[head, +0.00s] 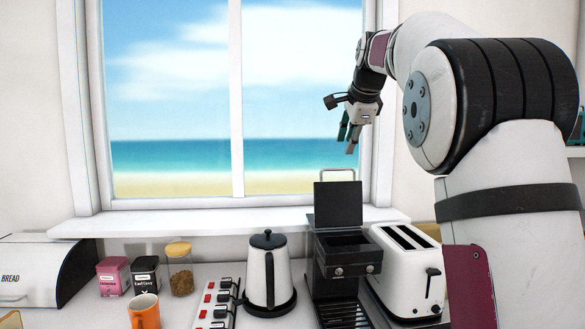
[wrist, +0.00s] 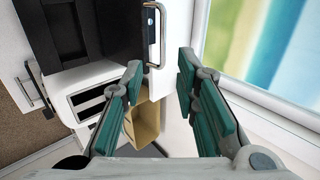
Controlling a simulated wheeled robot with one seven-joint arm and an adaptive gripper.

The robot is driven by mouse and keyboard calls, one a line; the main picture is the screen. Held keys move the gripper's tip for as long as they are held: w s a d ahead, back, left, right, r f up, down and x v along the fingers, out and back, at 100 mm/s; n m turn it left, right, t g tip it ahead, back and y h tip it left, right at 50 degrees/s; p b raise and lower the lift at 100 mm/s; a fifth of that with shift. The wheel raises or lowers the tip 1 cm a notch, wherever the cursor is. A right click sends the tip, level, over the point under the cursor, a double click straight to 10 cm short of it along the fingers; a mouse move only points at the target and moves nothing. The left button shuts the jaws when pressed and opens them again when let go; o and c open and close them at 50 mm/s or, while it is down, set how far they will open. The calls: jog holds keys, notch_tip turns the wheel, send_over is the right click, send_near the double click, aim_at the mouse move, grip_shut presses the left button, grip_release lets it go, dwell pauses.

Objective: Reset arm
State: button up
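My gripper (head: 349,136) is raised in front of the window, above the coffee machine (head: 345,285), with its fingers pointing down. In the wrist view my gripper (wrist: 160,85) has its two teal-padded fingers spread apart, with nothing between the pads. The black lid (head: 337,203) of the coffee machine stands up, and the top below it is open. The metal handle (wrist: 161,35) at the lid shows beyond the fingers in the wrist view. My gripper is apart from the lid and handle in the head view.
A white toaster (head: 408,270) stands right of the coffee machine. A kettle (head: 268,275), a power strip (head: 217,303), an orange mug (head: 144,311), jars (head: 180,271) and a bread bin (head: 40,270) stand to the left. The window sill (head: 230,220) runs behind. The air left of my gripper is clear.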

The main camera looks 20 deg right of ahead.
jog(key=s+a+f+n+y, duration=0.1)
jog(key=s+a+f+n, duration=0.25)
jog(key=s+a, duration=0.25)
jog(key=s+a+f+n+g, duration=0.1)
jog(key=s+a+f+n, duration=0.1)
jog(key=s+a+n, duration=0.3)
jog(key=s+a+f+n+y, duration=0.1)
jog(key=s+a+f+n, duration=0.1)
jog(key=s+a, duration=0.5)
jog(key=s+a+f+n+g, duration=0.1)
jog(key=s+a+f+n, duration=0.2)
jog(key=s+f+n, duration=0.2)
jog(key=s+a+f+n, duration=0.3)
jog(key=s+f+n, duration=0.2)
jog(key=s+f, duration=0.6)
jog(key=s, duration=0.4)
jog(key=shift+f+n+g, duration=0.3)
jog(key=shift+n+g, duration=0.05)
jog(key=shift+g, duration=0.05)
